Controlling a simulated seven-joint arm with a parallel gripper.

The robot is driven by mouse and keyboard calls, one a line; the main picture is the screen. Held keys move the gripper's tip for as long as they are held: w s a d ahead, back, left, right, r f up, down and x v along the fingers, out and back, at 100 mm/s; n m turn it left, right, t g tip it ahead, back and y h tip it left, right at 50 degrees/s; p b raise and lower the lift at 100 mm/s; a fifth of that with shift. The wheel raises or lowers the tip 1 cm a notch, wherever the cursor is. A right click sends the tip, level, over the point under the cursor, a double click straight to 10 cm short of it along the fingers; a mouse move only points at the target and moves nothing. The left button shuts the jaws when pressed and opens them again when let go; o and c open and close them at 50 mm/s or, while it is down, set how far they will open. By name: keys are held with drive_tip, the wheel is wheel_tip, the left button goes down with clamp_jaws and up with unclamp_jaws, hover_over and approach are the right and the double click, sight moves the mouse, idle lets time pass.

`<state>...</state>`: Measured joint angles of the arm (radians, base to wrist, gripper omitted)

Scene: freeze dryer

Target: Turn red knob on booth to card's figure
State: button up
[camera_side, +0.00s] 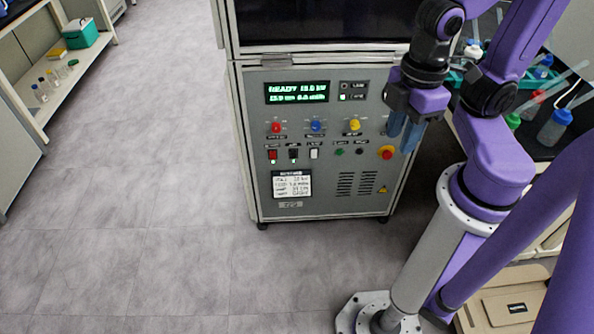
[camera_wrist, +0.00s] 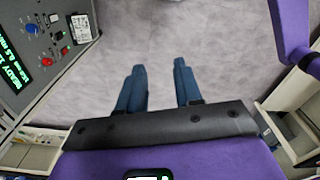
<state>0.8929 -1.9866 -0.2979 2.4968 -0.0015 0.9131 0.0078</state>
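The booth (camera_side: 330,205) is a grey cabinet with a control panel. Its red knob (camera_side: 276,127) is at the panel's left, below the green-lettered display (camera_side: 297,92). The red knob also shows at the left of the wrist view (camera_wrist: 46,62); its pointer angle is too small to read. The card (camera_side: 292,184), white with a dark header, is low on the panel; its figures are too blurred to read surely. My gripper (camera_side: 402,138) is in front of the panel's right side, well right of the red knob. In the wrist view its blue fingers (camera_wrist: 158,70) are apart and empty.
A blue knob (camera_side: 315,125) and a yellow knob (camera_side: 355,125) stand right of the red one. Switches sit below them. A red push button (camera_side: 387,152) is near my fingers. A bench with bottles (camera_side: 555,127) is at right. The floor at left is clear.

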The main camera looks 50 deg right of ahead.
drive_tip(key=o, duration=0.4)
drive_tip(key=w+a+m, duration=0.1)
drive_tip(key=w, duration=0.3)
drive_tip(key=w+a+m, duration=0.2)
drive_tip(key=w, duration=0.2)
drive_tip(key=w+a+f+m+t+h, duration=0.1)
drive_tip(key=w+m, duration=0.1)
drive_tip(key=w, duration=0.2)
drive_tip(key=shift+w+a, duration=0.3)
drive_tip(key=shift+w, duration=0.1)
drive_tip(key=shift+c, duration=0.2)
drive_tip(key=w+f+m+h, duration=0.1)
drive_tip(key=w+f+m, duration=0.15)
drive_tip(key=w, duration=0.55)
drive_tip(key=w+f+m+h, duration=0.15)
drive_tip(key=w+m, duration=0.25)
drive_tip(key=w, duration=0.4)
drive_tip(key=m+h, duration=0.2)
drive_tip(key=m, duration=0.8)
hover_over(276, 130)
drive_tip(key=s+a, duration=0.3)
drive_tip(key=a, duration=0.4)
wheel_tip(276, 130, down, 16)
drive_tip(key=r, duration=0.1)
drive_tip(key=shift+n+t+y, duration=0.25)
drive_tip(key=shift+t, duration=0.05)
drive_tip(key=x, duration=1.7)
drive_tip(key=shift+a, duration=0.1)
drive_tip(key=shift+c, duration=0.2)
drive_tip(key=c, duration=1)
